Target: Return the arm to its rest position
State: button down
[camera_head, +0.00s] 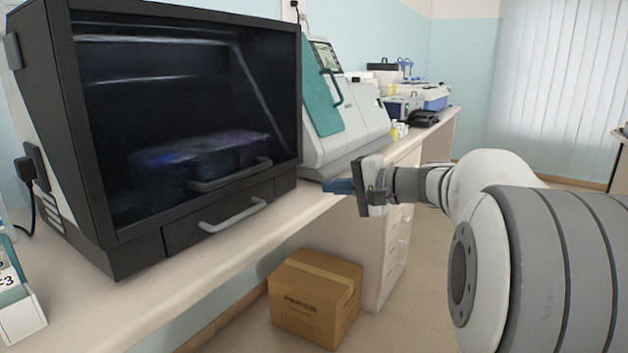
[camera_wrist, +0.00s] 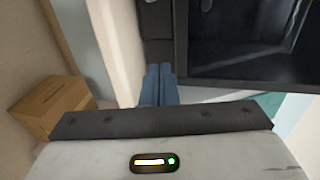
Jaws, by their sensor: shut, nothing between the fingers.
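My gripper (camera_head: 338,187) is in the middle of the head view, at the end of my white and grey arm, which reaches in from the right. Its blue fingers point left, towards the bench edge and the black machine. The fingers are shut and hold nothing. In the wrist view the blue fingers (camera_wrist: 158,84) lie side by side, with the dark front of the machine beyond them. Whether the fingertips are over the bench edge or just in front of it is hard to tell.
A black glass-fronted machine (camera_head: 180,120) with its door and drawer shut stands on the bench (camera_head: 215,275). A white and teal analyser (camera_head: 345,110) stands behind my gripper. A cardboard box (camera_head: 315,297) is on the floor below, also in the wrist view (camera_wrist: 52,106). Floor right of the bench looks clear.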

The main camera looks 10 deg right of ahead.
jog(key=s+a+r+n+g+h+p, duration=0.1)
jog(key=s+a+n+g+h+p, duration=0.45)
jog(key=s+p, duration=0.75)
jog(key=s+r+n+g+h+p, duration=0.2)
jog(key=s+h+p, duration=0.3)
jog(key=s+p, duration=0.8)
jog(key=shift+s+d+r+n+g, duration=0.3)
jog(key=shift+s+r+n+g, duration=0.15)
jog(key=shift+n, duration=0.4)
